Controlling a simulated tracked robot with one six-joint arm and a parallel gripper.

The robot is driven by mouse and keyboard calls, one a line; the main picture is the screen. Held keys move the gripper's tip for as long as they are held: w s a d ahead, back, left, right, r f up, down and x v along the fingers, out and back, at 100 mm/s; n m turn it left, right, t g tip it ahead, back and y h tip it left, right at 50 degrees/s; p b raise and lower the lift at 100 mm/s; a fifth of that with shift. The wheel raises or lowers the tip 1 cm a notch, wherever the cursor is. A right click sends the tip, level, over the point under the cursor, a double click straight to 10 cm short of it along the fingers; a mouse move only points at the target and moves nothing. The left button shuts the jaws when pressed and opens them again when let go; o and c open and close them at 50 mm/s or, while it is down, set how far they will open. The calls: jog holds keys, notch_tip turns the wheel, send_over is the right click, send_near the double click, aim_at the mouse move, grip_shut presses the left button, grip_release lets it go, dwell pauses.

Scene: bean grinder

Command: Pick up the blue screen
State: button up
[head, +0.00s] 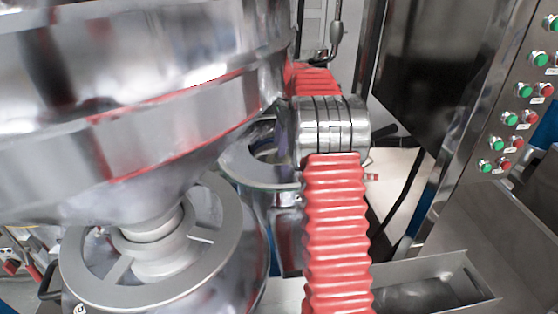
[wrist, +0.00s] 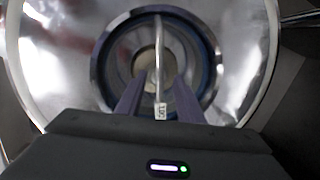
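In the wrist view, a round screen with a dark, blue-edged rim (wrist: 214,62) sits in the middle of a shiny metal bowl (wrist: 250,45). A thin pale bar (wrist: 158,45) crosses the screen from top to bottom, with a small white tag (wrist: 160,111) near its lower end. My gripper (wrist: 160,80) is over the screen with its two fingers apart, one on each side of the bar. I see a gap between the bar and each finger. Whether the fingertips touch the screen cannot be told.
In the head view, a large polished metal machine (head: 170,125) fills the left. A smaller metal vessel (head: 262,168) stands in the middle, partly hidden. A panel of green and red buttons (head: 512,118) stands at the right, above a metal trough (head: 430,290).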

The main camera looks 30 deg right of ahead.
jog(key=shift+f, duration=0.25)
dwell(0.8)
grip_shut()
jog(key=shift+f, duration=0.1)
dwell(1.1)
